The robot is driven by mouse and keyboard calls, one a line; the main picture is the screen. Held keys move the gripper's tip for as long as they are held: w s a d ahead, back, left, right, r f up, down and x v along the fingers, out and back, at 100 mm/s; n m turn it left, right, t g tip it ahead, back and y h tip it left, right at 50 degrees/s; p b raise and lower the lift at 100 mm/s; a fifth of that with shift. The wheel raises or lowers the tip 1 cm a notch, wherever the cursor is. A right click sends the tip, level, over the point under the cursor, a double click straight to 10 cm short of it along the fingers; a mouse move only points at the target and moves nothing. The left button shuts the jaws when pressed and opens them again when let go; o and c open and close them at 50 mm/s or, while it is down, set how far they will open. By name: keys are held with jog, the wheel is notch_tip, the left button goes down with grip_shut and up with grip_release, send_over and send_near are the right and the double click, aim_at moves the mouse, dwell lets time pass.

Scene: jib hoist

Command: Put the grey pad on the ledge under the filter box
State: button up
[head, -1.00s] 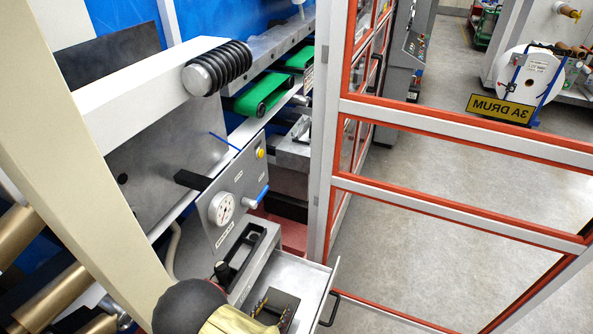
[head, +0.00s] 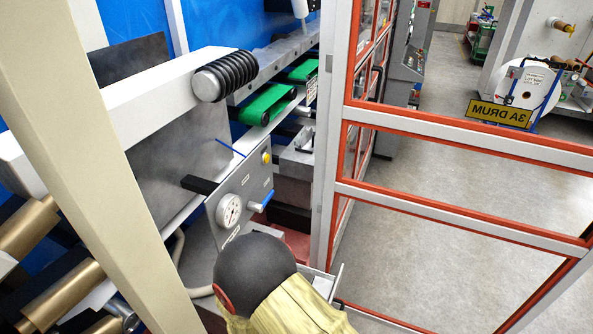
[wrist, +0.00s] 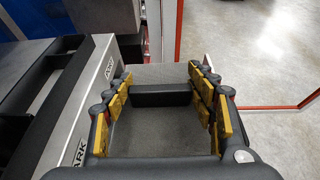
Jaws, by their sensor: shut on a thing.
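In the wrist view the grey pad (wrist: 150,135) is a flat grey plate below my gripper (wrist: 160,90). A black bar (wrist: 160,94) crosses it, and my yellow-padded fingers are closed on the bar's two ends. No filter box or ledge is plainly labelled. A grey box (head: 296,160) stands behind the gauge panel, and I cannot tell whether it is the filter box.
The panel (head: 245,195) carries a gauge, a blue lever and a yellow button. A red-framed guard (head: 460,125) stands to the right. Green belts (head: 266,103) lie behind. A grey case (wrist: 85,90) with black rails is left in the wrist view.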

jog(key=w+d+r+b, duration=0.1)
jog(key=w+d+r, duration=0.2)
jog(key=d+r, duration=0.6)
jog(key=w+d+r+b, duration=0.1)
jog(key=w+d+r, duration=0.2)
jog(key=d+r, duration=0.6)
jog(key=d, duration=0.3)
jog(key=shift+w+d+n+y+b, duration=0.2)
jog(key=shift+w+n+y+b, duration=0.1)
jog(key=shift+n+y+b, duration=0.1)
